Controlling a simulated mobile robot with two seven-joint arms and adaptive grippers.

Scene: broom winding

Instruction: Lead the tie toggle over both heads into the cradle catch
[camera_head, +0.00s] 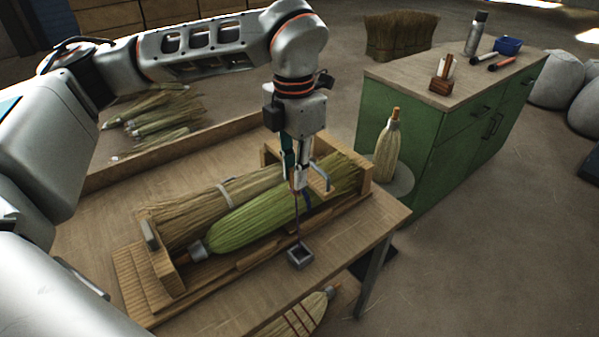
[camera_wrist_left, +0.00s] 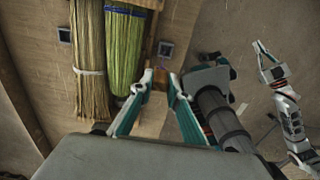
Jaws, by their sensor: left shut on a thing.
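Two broom heads lie side by side in a wooden cradle (camera_head: 165,268). One is straw-coloured (camera_head: 190,212) with a pale band, the other green (camera_head: 240,226) with a blue tie. The wrist view shows both, straw (camera_wrist_left: 90,75) and green (camera_wrist_left: 124,55). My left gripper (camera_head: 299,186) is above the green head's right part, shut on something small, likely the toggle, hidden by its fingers. A thin dark cord runs below it toward a square grey socket (camera_head: 299,257) on the near side, perhaps the catch. My right gripper (camera_wrist_left: 263,60) shows only in the wrist view, off to the right.
A second square socket (camera_wrist_left: 65,35) lies beyond the straw head. A green cabinet (camera_head: 415,135) and an upright broom head (camera_head: 387,148) on a round stand are at right. The table's (camera_head: 255,300) front is mostly bare.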

